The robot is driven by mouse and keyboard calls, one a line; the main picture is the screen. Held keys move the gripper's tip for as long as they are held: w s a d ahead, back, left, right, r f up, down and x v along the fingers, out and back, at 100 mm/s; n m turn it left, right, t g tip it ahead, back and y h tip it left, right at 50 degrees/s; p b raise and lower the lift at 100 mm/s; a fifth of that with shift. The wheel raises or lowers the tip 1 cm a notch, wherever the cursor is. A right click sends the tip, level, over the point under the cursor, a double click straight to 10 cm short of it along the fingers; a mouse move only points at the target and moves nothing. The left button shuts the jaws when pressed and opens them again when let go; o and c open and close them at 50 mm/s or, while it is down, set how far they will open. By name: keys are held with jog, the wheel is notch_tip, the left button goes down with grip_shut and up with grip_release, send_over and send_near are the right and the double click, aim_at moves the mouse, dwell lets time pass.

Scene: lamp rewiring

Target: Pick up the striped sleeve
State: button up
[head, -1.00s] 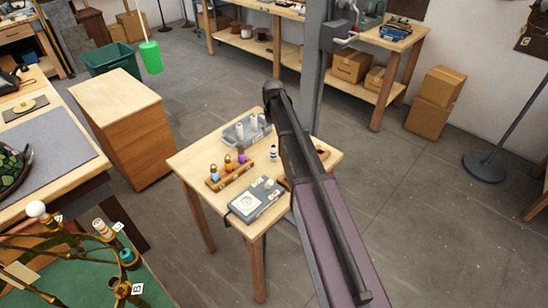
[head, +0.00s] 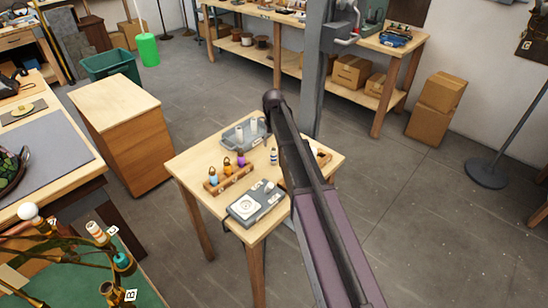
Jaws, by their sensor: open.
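A small blue-and-white banded piece (head: 273,157) stands on the small wooden table (head: 190,163), just left of my arm; it looks like a striped sleeve. Another banded piece (head: 97,232), white with orange, sits on a branch of the brass lamp (head: 70,247) at the lower left. I cannot tell for certain which one the task names. My arm crosses the right part of the table from the lower right. My gripper does not show in this view.
The small table also carries a grey tray (head: 230,142) with white pieces, a wooden rack (head: 214,187) of coloured pieces and a grey box with a round socket (head: 246,206). A wooden cabinet (head: 135,140) stands to the left. The floor at right is mostly clear.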

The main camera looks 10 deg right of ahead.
aim_at(274, 157)
jog(key=shift+f, duration=0.1)
jog(key=shift+f+b, duration=2.5)
jog(key=shift+b, duration=0.1)
jog(key=c, duration=0.9)
